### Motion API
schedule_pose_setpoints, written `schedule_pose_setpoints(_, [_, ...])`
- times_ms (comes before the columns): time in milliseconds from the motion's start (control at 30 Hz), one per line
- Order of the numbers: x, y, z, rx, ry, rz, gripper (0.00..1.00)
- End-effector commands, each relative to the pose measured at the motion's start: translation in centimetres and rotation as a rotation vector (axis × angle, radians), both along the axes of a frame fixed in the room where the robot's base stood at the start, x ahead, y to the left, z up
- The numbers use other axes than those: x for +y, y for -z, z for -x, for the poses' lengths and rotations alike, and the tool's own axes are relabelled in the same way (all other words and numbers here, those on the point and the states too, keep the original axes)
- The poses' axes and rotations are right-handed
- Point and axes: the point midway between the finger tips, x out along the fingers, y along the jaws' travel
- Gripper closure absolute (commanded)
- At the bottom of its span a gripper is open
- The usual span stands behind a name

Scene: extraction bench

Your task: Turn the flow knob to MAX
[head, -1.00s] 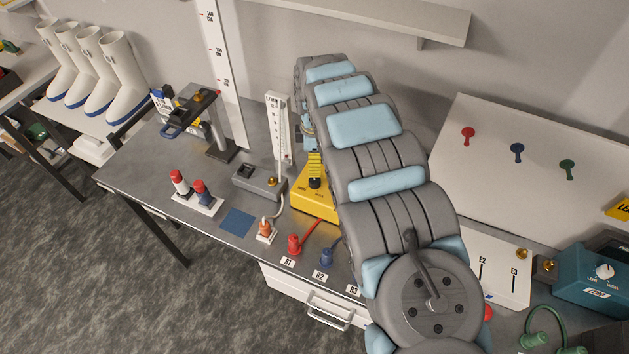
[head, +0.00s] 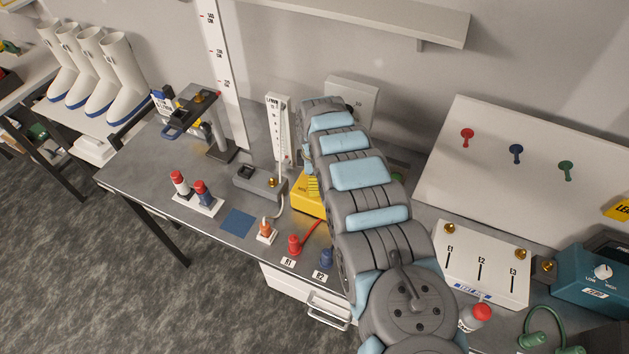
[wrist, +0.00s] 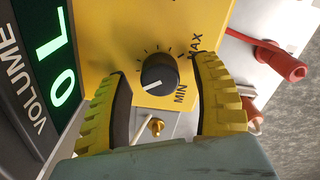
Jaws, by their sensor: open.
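The flow knob (wrist: 157,75) is a round black dial on a yellow panel (wrist: 100,28). In the wrist view its white pointer line lies on its lower part, nearer the MIN label (wrist: 181,93) than the MAX label (wrist: 196,43). My gripper (wrist: 162,70) is open, with one yellow ribbed finger on each side of the knob, visible gaps to both, and nothing held. Whether the fingertips are level with the knob is unclear. In the head view the yellow box (head: 304,203) is partly behind my arm, which hides the knob.
A green lit display (wrist: 50,75) marked VOLUME stands beside the panel. A red plug (head: 295,243), a blue plug (head: 326,257) and an orange plug (head: 265,229) stand in front of the box. A grey switch box (head: 258,182) is to its left; a white E1–E3 box (head: 460,285) is to the right.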

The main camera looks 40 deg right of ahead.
Motion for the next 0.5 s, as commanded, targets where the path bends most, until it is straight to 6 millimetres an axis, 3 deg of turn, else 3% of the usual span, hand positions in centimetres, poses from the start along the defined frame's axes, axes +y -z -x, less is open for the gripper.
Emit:
schedule_pose_setpoints(433, [0.02,0.48,0.1,0.002,0.001,-0.001,0.35])
schedule_pose_setpoints(500, [0.02,0.47,0.09,0.002,0.001,-0.001,0.53])
